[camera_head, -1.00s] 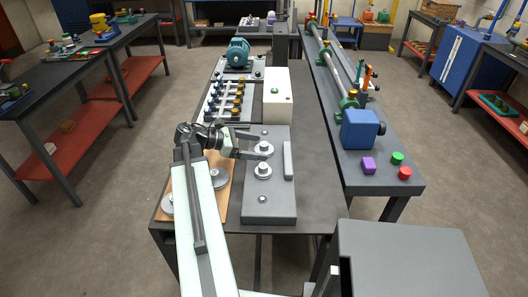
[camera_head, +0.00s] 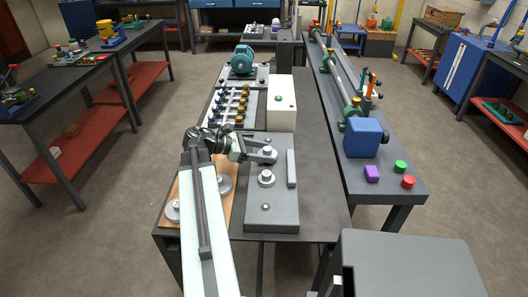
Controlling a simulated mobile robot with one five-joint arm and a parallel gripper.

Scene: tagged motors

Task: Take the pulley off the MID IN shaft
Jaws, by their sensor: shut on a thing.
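A grey block (camera_head: 272,214) stands on the dark bench in front of me, with a row of shafts on its top. My gripper (camera_head: 266,153) reaches in from the left and is shut on the farther pulley (camera_head: 269,150), a small grey disc. Its jaws partly hide this pulley, and I cannot tell whether it is seated on its shaft or lifted a little. A nearer pulley (camera_head: 265,178) sits flat on the block, clear of the jaws. A bare stub (camera_head: 265,206) shows near the front. No shaft labels are readable.
A wooden board (camera_head: 197,210) left of the block, partly under my arm, holds grey discs (camera_head: 173,209). A raised grey bar (camera_head: 291,168) runs along the block's right side. A white box (camera_head: 281,103) stands behind. The bench right of the block is clear.

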